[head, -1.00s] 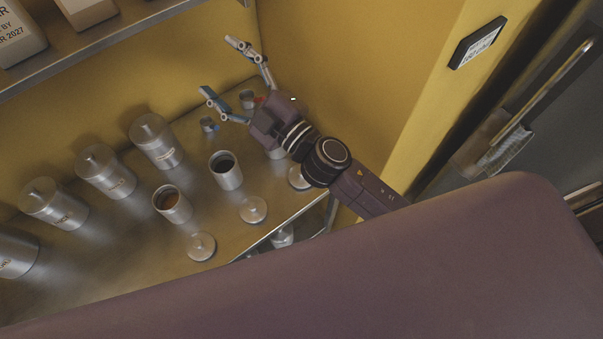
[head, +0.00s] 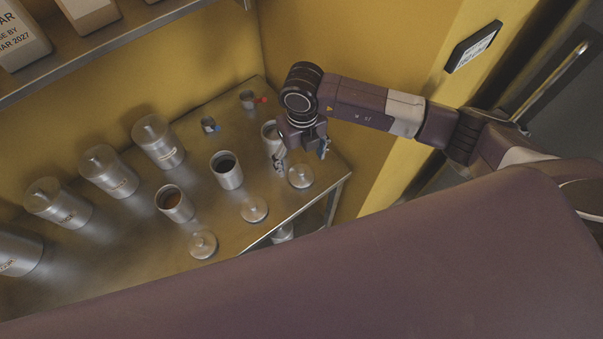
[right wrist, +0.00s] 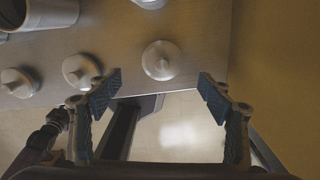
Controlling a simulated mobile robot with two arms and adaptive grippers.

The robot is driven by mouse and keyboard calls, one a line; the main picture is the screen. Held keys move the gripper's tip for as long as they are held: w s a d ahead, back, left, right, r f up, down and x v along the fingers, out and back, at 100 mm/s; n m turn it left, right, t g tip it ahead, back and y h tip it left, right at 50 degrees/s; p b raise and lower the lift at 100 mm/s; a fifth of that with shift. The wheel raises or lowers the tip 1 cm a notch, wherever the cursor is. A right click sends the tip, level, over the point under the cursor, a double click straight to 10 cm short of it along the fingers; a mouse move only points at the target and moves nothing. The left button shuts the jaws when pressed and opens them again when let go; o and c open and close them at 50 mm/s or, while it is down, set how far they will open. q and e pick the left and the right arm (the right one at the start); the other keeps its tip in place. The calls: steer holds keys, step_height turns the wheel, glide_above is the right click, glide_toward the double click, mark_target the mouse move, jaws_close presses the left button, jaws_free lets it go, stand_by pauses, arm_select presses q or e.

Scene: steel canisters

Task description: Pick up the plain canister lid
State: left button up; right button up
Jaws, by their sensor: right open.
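Three round steel lids with knobs lie along the shelf's front: a right lid (head: 300,178), a middle lid (head: 254,210) and a left lid (head: 203,246). They look alike, and I cannot tell which is the plain one. My right gripper (head: 303,155) is open and empty, pointing down just above and behind the right lid. In the right wrist view the right lid (right wrist: 161,60) lies ahead of and between the open fingertips (right wrist: 160,95), apart from them. The middle lid (right wrist: 80,70) and left lid (right wrist: 17,82) are to its left. My left gripper is not in view.
Open canisters stand behind the lids: one (head: 269,133) partly hidden by my right gripper, a dark-filled one (head: 226,172) and a brown-filled one (head: 174,204). Several closed canisters (head: 158,143) line the back. A yellow wall (head: 370,60) is right.

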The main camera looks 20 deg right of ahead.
mark_target(302, 172)
steer(key=shift+d+f, duration=0.3)
steer(key=shift+f, duration=0.05)
step_height(302, 172, down, 6)
steer(key=p, duration=0.3)
steer(key=shift+a+r, duration=0.15)
steer(key=shift+r, duration=0.05)
steer(key=shift+f, duration=0.7)
steer(key=shift+c, duration=0.2)
steer(key=c, duration=1)
